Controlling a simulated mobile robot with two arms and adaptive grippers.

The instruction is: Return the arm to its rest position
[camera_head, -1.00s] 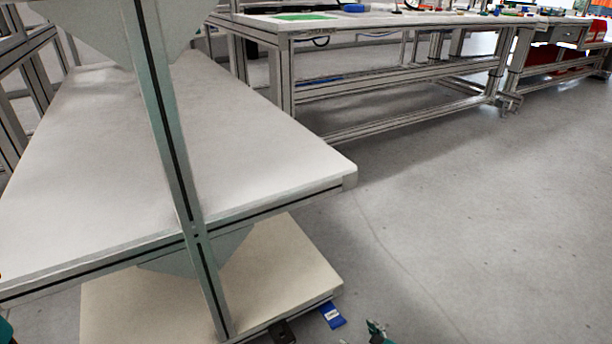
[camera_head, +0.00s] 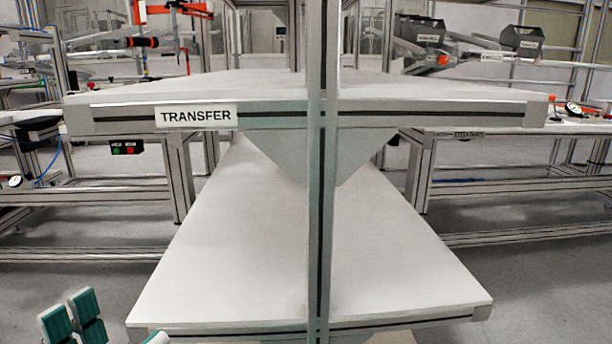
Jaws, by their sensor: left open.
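My left gripper (camera_head: 108,322) shows at the bottom left edge of the head view. Its teal-padded fingers stand apart with nothing between them, so it is open and empty. It is in front of the shelf rack, near the left front corner of the lower shelf (camera_head: 215,265). The rest of the left arm is cut off by the picture edge. My right gripper is not in view. No helmet shell shows on the visible shelves.
A rack with an upright post (camera_head: 320,225) stands straight ahead. Its upper shelf (camera_head: 440,110) bears a TRANSFER label (camera_head: 196,116), and both shelves look bare. Workbenches stand behind on both sides. Grey floor (camera_head: 560,290) is free at the right.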

